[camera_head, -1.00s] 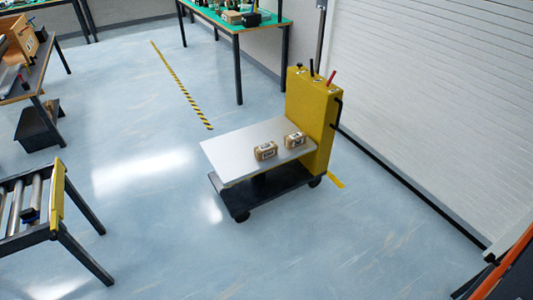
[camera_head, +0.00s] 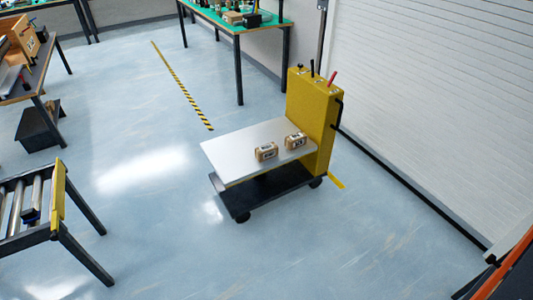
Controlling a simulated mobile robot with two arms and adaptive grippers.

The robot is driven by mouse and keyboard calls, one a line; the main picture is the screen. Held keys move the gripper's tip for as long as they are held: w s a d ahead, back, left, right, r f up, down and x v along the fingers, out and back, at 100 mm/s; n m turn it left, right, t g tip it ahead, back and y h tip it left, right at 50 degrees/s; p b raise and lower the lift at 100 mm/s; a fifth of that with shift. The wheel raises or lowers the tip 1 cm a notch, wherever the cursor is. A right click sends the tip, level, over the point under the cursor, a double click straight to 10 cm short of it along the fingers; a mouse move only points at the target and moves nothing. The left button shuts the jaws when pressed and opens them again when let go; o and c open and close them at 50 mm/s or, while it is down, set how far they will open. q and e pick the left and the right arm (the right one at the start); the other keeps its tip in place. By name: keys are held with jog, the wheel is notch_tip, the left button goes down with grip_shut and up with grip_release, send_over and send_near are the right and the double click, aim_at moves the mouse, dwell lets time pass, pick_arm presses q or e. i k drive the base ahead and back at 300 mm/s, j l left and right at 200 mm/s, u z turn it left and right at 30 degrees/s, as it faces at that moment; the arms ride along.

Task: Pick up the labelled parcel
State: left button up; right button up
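Two small brown parcels with white labels sit on the flat grey top of a yellow and black cart. The left parcel (camera_head: 266,152) is near the middle of the platform (camera_head: 229,156). The right parcel (camera_head: 296,141) is close to the yellow upright panel (camera_head: 311,107). The labels are too small to read. The parcels stand a little apart and nothing touches them from above. Neither of my grippers is in view.
A roller conveyor (camera_head: 58,200) stands at the lower left. A workbench (camera_head: 42,62) is at the left and a green-topped table (camera_head: 235,27) at the back. A white shutter wall (camera_head: 430,90) runs along the right. The floor before the cart is clear.

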aim_at(263, 152)
jog(key=i+j+u, duration=0.15)
jog(key=i, duration=0.85)
